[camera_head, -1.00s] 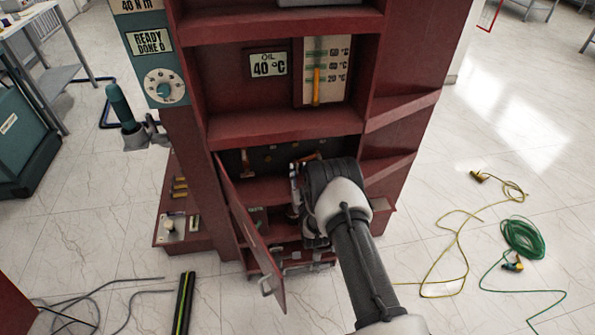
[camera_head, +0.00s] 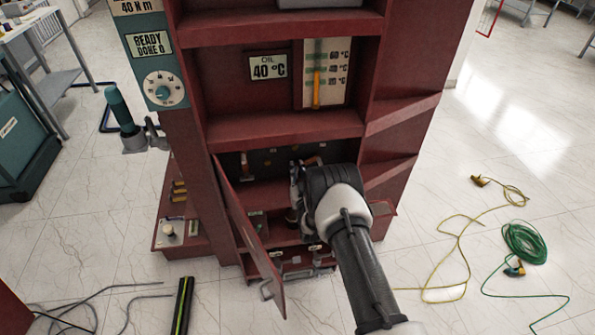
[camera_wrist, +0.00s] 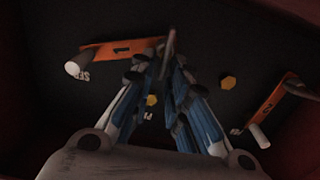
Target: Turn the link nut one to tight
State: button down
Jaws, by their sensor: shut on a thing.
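In the wrist view an orange link marked 1 (camera_wrist: 115,48) spans from a pale post on the left to my fingertips. My gripper (camera_wrist: 168,55) is shut at the right end of this link, around link nut one, which the blue fingers and shadow mostly hide. A thin blurred piece stands up between the tips. A second orange link marked 2 (camera_wrist: 270,106) lies tilted at the right, apart from my fingers. In the head view my wrist reaches into the red cabinet's lower bay and hides the link there.
Yellow hex heads (camera_wrist: 228,82) show on the dark panel around my fingers. The cabinet door (camera_head: 250,225) hangs open left of my arm. A shelf (camera_head: 285,128) lies above my wrist. Cables (camera_head: 522,240) lie on the floor at right.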

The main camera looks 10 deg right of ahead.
jog(key=shift+d, duration=0.1)
dwell(0.3)
jog(key=m, duration=0.2)
jog(key=d+m, duration=0.1)
jog(key=m, duration=0.2)
jog(key=shift+f, duration=0.15)
jog(key=m, duration=0.3)
jog(key=d+m, duration=0.1)
jog(key=m, duration=0.1)
jog(key=shift+f, duration=0.4)
jog(key=m, duration=0.2)
jog(key=f+m, duration=0.1)
jog(key=m, duration=0.1)
jog(key=shift+d+m, duration=0.1)
jog(key=shift+m, duration=0.3)
jog(key=shift+f+m, duration=0.25)
jog(key=shift+m, duration=1.45)
jog(key=c, duration=1.8)
grip_release()
